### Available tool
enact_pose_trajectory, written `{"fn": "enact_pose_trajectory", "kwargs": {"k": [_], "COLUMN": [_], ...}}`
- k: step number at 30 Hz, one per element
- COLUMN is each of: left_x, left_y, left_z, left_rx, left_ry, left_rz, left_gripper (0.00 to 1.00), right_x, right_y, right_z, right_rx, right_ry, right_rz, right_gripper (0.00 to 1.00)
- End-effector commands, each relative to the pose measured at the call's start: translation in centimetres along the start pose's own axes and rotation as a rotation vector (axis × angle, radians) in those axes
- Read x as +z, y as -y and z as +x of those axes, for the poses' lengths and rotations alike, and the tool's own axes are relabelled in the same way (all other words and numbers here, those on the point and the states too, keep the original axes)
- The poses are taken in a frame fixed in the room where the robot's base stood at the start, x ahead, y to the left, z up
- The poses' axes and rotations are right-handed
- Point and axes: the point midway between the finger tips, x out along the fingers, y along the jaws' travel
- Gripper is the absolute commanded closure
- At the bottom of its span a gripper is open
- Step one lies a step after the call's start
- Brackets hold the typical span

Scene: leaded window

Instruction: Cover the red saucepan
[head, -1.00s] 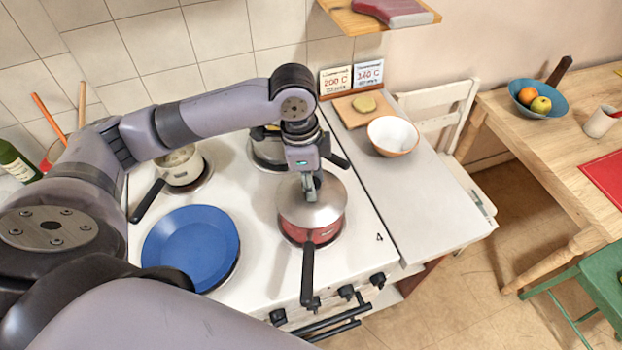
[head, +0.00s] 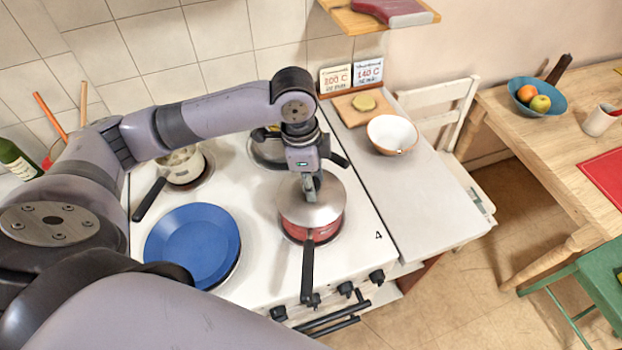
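The red saucepan (head: 325,233) stands on the front right of the white stove, its black handle (head: 307,273) pointing to the front. A grey metal lid (head: 325,208) lies over its top and looks level. My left gripper (head: 309,193) points down at the middle of the lid. Its fingers are at the lid's knob, which they hide. The fingers look close together, but I cannot see whether they grip the knob. My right gripper is not in view.
A blue plate (head: 193,246) covers the front left burner. A cream pot (head: 182,168) and another pan (head: 268,148) stand at the back. A white bowl (head: 392,134) and a board (head: 363,106) are on the side counter (head: 425,190), whose front is clear.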

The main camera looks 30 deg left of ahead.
Motion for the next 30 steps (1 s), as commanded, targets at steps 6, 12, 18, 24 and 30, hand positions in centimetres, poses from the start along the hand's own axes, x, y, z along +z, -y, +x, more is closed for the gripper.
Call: {"fn": "enact_pose_trajectory", "kwargs": {"k": [6,12,18,24,30], "left_x": [-0.02,-0.02,0.0,0.0,0.0], "left_y": [0.01,0.01,0.0,0.0,0.01], "left_z": [-0.03,-0.03,0.0,0.0,-0.01], "left_rx": [0.0,0.0,0.0,0.0,0.0], "left_ry": [-0.001,0.0,0.0,0.0,0.0], "left_rz": [0.0,0.0,0.0,0.0,0.0], "left_gripper": [0.54,0.46,0.42,0.28,0.23], "right_x": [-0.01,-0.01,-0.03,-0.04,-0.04], "right_y": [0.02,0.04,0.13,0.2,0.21], "right_z": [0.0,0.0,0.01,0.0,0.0], "right_rx": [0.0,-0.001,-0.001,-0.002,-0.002], "right_ry": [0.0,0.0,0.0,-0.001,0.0], "right_rz": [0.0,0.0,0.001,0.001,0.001], "right_gripper": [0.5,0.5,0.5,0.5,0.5]}}
